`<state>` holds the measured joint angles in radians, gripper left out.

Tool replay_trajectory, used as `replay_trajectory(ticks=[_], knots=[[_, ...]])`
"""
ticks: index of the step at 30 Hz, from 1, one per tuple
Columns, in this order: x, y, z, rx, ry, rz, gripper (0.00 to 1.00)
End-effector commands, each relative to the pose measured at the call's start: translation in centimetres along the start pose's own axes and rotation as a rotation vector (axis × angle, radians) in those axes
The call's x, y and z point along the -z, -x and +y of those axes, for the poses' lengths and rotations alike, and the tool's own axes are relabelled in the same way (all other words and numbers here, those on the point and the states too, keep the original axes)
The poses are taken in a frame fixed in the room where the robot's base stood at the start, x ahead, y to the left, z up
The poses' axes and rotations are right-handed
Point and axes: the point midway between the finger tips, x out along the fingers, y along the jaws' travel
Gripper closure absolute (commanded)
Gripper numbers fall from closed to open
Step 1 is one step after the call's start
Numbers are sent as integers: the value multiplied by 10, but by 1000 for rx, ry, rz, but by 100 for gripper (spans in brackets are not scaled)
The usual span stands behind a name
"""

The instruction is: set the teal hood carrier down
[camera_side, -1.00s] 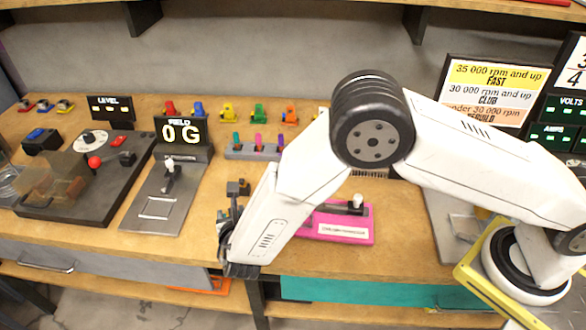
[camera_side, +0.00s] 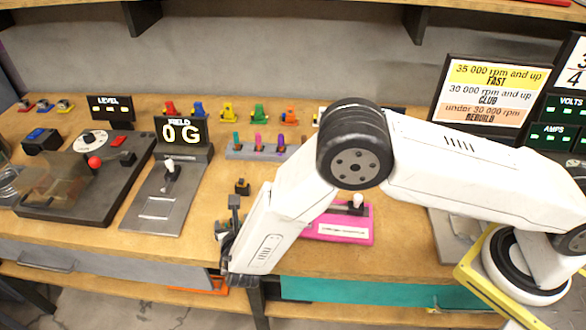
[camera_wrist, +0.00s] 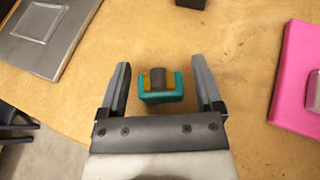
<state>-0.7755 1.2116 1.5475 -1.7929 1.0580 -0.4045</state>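The teal hood carrier (camera_wrist: 160,97) shows in the wrist view as a small teal U-shaped block with yellow inside and a dark round piece in its middle. It appears to rest on the wooden bench top. My gripper (camera_wrist: 158,63) is open, with one finger on each side of the carrier and a visible gap on both sides. In the side view my gripper (camera_side: 228,216) points down near the front edge of the bench. I cannot make out the carrier there; my gripper and arm cover that spot.
A small black block (camera_side: 243,187) stands just behind my gripper. A pink plate (camera_side: 342,229) lies to the right, and a grey plate with the field display (camera_side: 180,133) to the left. A rack of small coloured pieces (camera_side: 257,151) stands farther back. Bare wood surrounds the carrier.

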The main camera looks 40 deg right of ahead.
Motion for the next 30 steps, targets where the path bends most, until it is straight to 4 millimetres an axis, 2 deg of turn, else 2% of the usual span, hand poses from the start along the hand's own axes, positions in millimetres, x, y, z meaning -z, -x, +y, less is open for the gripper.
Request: replay_trajectory(ticks=[14,17,23,30], knots=[[-3,1,0,0,0,0,10],[-2,8,0,-1,1,1,10],[-3,32,1,-3,2,0,10],[-3,72,1,-3,2,-1,10]])
